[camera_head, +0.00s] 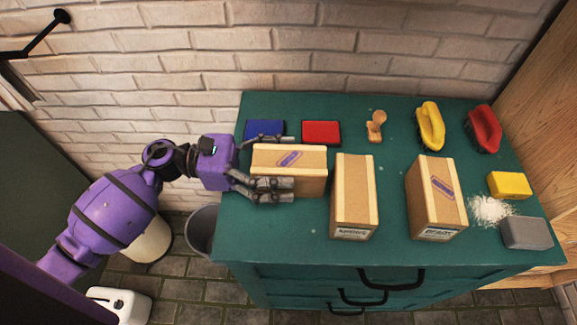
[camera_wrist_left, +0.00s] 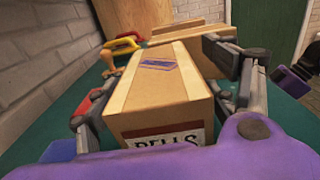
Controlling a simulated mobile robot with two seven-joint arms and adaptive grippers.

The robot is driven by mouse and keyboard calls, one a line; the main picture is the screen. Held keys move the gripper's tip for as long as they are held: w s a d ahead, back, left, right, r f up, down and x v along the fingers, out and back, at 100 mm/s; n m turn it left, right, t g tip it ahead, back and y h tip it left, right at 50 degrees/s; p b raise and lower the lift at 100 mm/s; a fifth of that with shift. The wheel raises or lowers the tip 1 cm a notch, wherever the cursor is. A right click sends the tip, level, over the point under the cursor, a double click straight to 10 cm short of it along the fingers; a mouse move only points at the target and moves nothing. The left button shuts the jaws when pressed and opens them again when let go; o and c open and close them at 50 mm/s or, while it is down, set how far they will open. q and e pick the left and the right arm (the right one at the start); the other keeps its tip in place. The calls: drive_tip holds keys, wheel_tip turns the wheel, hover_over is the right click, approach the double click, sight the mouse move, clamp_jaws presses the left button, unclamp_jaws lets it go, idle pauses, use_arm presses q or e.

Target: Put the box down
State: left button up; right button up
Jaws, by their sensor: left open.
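A cardboard box (camera_head: 306,171) with a purple sticker rests on the left part of the green cabinet top (camera_head: 392,140). My left gripper (camera_head: 268,165) is open around its left end, one finger on the far side and one on the near side. In the left wrist view the same box (camera_wrist_left: 160,85) lies between the spread fingers, with a label partly reading "BELLS" on its near face. Whether either finger touches the box I cannot tell.
Two more boxes stand to the right, one plain (camera_head: 354,195) and one stickered (camera_head: 436,195). Behind are a blue pad (camera_head: 265,130), a red pad (camera_head: 321,132), a wooden stamp (camera_head: 375,126), a yellow brush (camera_head: 430,125) and a red brush (camera_head: 483,128). White powder (camera_head: 490,209) lies at right.

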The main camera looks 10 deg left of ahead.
use_arm(q)
drive_tip(key=shift+w+d+f, duration=0.1)
drive_tip(key=shift+d+f, duration=0.05)
drive_tip(key=shift+d, duration=0.5)
drive_tip(key=c, duration=1.6)
drive_tip(key=shift+r, duration=0.2)
drive_tip(key=shift+c, duration=1)
